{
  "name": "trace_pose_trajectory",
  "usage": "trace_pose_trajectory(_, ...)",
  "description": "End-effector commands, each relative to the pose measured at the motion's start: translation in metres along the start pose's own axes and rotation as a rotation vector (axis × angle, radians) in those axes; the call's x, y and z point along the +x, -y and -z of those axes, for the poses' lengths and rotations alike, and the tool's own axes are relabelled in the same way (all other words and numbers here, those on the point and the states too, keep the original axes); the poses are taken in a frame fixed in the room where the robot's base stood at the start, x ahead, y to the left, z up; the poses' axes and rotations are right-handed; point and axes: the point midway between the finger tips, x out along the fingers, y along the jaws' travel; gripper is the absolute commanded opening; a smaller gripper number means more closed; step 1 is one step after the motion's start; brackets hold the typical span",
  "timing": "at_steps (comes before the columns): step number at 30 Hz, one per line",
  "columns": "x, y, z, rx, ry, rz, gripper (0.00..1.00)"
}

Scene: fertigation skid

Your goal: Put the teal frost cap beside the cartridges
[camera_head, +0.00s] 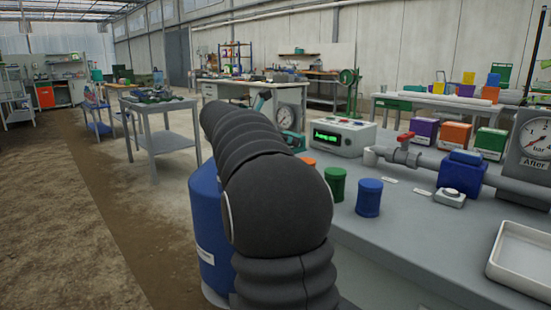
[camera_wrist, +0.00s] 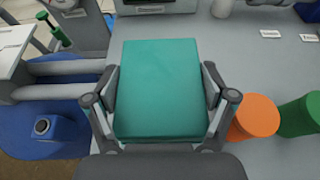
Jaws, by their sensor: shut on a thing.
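The teal frost cap (camera_wrist: 160,85) is a boxy block with a flat top, in the middle of the wrist view. My gripper (camera_wrist: 160,98) is shut on it, with one finger on each side. The cap is over the grey bench; I cannot tell whether it touches it. The orange cartridge (camera_wrist: 254,116) and green cartridge (camera_wrist: 303,115) stand to the right of the cap. In the head view the green cartridge (camera_head: 334,184) and blue cartridge (camera_head: 369,198) stand upright on the bench; the orange cartridge (camera_head: 308,161) is mostly hidden. My arm hides my gripper there.
A meter box with a green display (camera_head: 340,137) stands behind the cartridges. A grey pipe with a red-handled valve (camera_head: 403,153) and a white tray (camera_head: 520,258) are to the right. A blue drum (camera_head: 207,225) stands by the bench. Bench surface before the cartridges is clear.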

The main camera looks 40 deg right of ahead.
Motion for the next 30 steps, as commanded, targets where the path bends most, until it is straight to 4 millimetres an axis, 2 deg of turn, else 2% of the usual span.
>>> trace_pose_trajectory(3, 0.002, -0.020, 0.012, -0.002, 0.000, -0.001, 0.47)
trace_pose_trajectory(8, 0.003, -0.032, 0.019, 0.001, 0.001, -0.001, 0.47)
trace_pose_trajectory(13, 0.007, -0.033, 0.029, -0.001, 0.001, 0.000, 0.47)
trace_pose_trajectory(20, 0.018, -0.033, 0.056, -0.001, 0.000, 0.000, 0.47)
trace_pose_trajectory(30, 0.019, -0.033, 0.059, 0.001, 0.001, 0.000, 0.47)
